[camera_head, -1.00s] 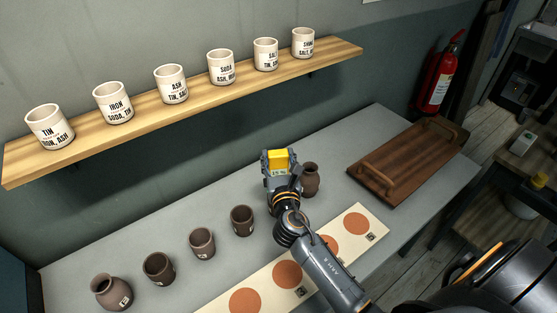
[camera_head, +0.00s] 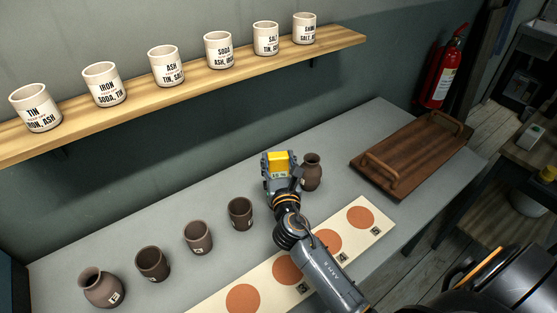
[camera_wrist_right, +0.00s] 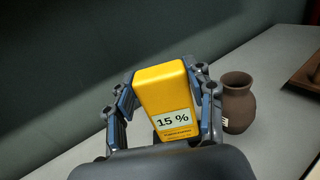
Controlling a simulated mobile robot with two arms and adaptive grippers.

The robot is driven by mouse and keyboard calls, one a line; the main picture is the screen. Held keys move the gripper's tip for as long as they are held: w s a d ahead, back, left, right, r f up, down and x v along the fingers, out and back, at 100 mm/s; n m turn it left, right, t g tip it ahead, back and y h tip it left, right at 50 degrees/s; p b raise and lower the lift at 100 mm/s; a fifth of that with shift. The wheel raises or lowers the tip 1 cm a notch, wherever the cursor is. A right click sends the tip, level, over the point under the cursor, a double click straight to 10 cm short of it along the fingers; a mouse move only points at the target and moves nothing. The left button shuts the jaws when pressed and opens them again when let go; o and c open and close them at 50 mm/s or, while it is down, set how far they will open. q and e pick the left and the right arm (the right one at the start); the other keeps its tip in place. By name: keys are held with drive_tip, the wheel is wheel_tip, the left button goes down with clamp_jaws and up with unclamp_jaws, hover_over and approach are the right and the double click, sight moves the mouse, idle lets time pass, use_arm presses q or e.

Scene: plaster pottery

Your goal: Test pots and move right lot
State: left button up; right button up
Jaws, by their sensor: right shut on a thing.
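My right gripper (camera_head: 278,165) is shut on a yellow meter (camera_head: 279,160) with a "15 %" display, held above the grey table beside a brown vase-shaped pot (camera_head: 312,172). In the right wrist view the meter (camera_wrist_right: 168,95) sits between the fingers, and the vase-shaped pot (camera_wrist_right: 238,103) stands just to its right. More brown pots stand in a row to the left: a cup (camera_head: 240,214), a second cup (camera_head: 198,237), a third cup (camera_head: 152,264) and a vase-shaped pot (camera_head: 102,288). They bear small labels that I cannot read. My left gripper is out of view.
A cream strip (camera_head: 328,267) with terracotta discs and small markers lies along the table's front. A wooden tray (camera_head: 415,155) with handles lies at the table's right end. Labelled white cups (camera_head: 218,50) stand on a wall shelf (camera_head: 190,92). A fire extinguisher (camera_head: 440,75) is at the back right.

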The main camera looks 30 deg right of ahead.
drive_tip(key=shift+f+b, duration=0.4)
drive_tip(key=shift+f, duration=0.05)
idle(0.6)
idle(1.2)
wheel_tip(320, 180, up, 7)
drive_tip(key=p, duration=0.8)
drive_tip(key=shift+f, duration=0.15)
